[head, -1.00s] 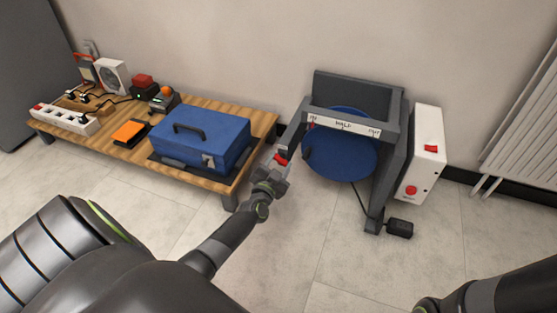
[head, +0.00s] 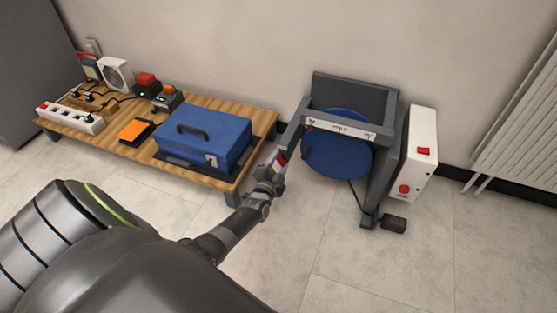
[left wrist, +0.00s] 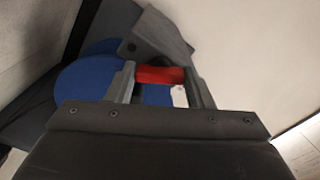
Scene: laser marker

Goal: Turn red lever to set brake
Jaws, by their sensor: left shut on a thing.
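The red lever (left wrist: 160,75) lies between the two fingers of my left gripper (left wrist: 161,82) in the left wrist view, and the gripper is shut on it. In the head view my left gripper (head: 274,170) is at the left side of the grey machine frame (head: 385,160), and only a little red of the lever (head: 281,160) shows there. The blue disc (head: 337,145) sits in the frame below a white scale strip (head: 340,129). My right gripper is not in view.
A white control box (head: 413,155) with red buttons stands right of the frame. A black pedal (head: 394,224) lies on the floor. A low wooden table (head: 205,174) at left holds a blue case (head: 205,137) and several devices. The floor in front is clear.

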